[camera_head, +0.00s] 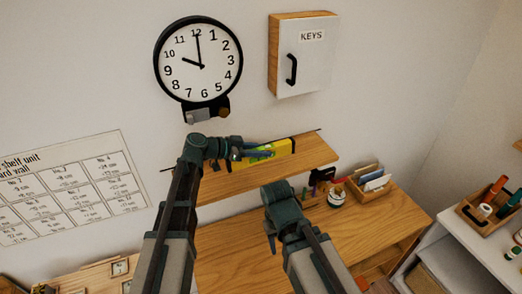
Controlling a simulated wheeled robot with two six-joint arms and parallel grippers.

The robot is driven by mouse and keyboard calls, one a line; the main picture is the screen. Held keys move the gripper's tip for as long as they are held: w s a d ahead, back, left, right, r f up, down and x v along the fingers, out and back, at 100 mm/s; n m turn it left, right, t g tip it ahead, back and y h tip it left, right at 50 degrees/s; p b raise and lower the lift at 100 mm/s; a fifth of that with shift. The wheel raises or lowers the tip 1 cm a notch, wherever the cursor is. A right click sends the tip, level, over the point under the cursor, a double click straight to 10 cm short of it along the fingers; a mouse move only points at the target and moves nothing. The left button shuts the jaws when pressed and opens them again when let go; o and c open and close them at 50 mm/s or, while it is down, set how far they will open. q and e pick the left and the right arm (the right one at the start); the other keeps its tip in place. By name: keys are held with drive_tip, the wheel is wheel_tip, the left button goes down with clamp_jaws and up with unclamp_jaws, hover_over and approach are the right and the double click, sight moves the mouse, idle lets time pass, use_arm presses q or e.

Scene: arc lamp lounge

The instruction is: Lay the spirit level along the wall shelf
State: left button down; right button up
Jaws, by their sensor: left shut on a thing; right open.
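The yellow-green spirit level (281,147) is at the wooden wall shelf (312,154), lengthwise roughly along it. My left gripper (262,154) is shut on the level from the front and hides part of it. I cannot tell whether the level touches the shelf board or is held just above it. The shelf's left part is partly behind my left arm. My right gripper (271,238) is open and empty, lower down, over the wooden desk and apart from the shelf.
A round clock (198,60) and a white key cabinet (305,57) hang above the shelf. On the desk (235,235) stand a jar (336,197) and a wooden box of cards (371,182). A tray with bottles (484,212) is at right. The shelf's right end is bare.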

sight(260, 162)
use_arm(q)
drive_tip(key=shift+f+b, duration=1.85)
drive_tip(key=shift+f, duration=0.3)
drive_tip(key=shift+f+b, duration=0.55)
drive_tip(key=shift+b, duration=0.05)
drive_tip(key=shift+c, duration=2.4)
unclamp_jaws()
drive_tip(key=shift+a, duration=0.1)
drive_tip(key=p+v, duration=0.4)
drive_tip(key=v, duration=0.8)
drive_tip(key=shift+r+p, duration=0.2)
drive_tip(key=shift+p, duration=0.1)
drive_tip(key=shift+s+a+r, duration=0.15)
drive_tip(key=shift+s+a, duration=0.15)
drive_tip(key=shift+a, duration=0.35)
